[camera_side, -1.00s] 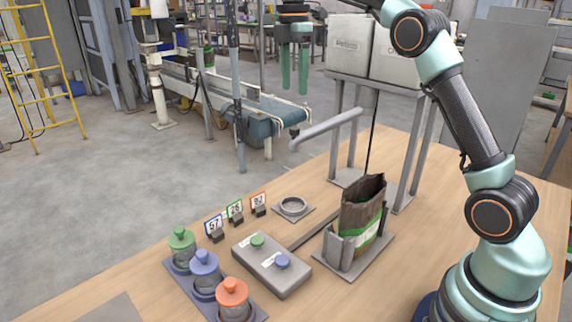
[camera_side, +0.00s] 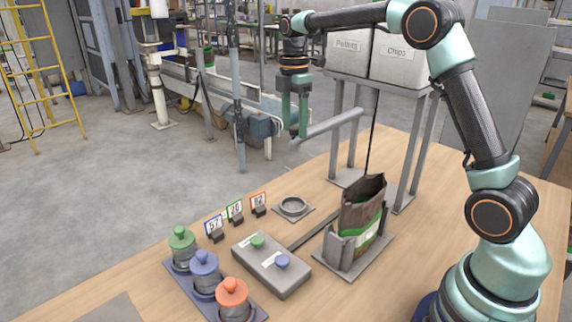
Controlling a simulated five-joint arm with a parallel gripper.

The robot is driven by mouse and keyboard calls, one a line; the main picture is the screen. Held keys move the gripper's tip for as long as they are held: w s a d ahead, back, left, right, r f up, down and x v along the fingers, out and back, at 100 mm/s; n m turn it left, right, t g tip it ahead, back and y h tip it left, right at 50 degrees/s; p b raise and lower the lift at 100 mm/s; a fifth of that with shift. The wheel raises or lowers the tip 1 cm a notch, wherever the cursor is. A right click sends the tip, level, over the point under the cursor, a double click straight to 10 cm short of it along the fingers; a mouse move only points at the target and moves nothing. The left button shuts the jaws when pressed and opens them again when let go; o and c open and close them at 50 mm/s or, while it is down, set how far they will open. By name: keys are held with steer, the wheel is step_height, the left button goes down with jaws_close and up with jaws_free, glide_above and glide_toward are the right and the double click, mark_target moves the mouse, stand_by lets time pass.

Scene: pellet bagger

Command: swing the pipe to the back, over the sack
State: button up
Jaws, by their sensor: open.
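The grey pipe (camera_side: 334,125) sticks out to the left from under the bin stand, its free end bent downward. The open brown sack (camera_side: 362,208), with a green and white band, stands upright in a grey holder (camera_side: 340,250) below and to the right of the pipe's free end. My gripper (camera_side: 294,133) points down with its green fingers apart, at the pipe's free end. I cannot tell whether the pipe's end lies between the fingers or behind them. Nothing shows as gripped.
The bins labelled Pellets (camera_side: 347,55) and Chips (camera_side: 399,62) sit on a metal stand (camera_side: 414,150).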

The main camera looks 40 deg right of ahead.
jaws_close()
stand_by(1.4)
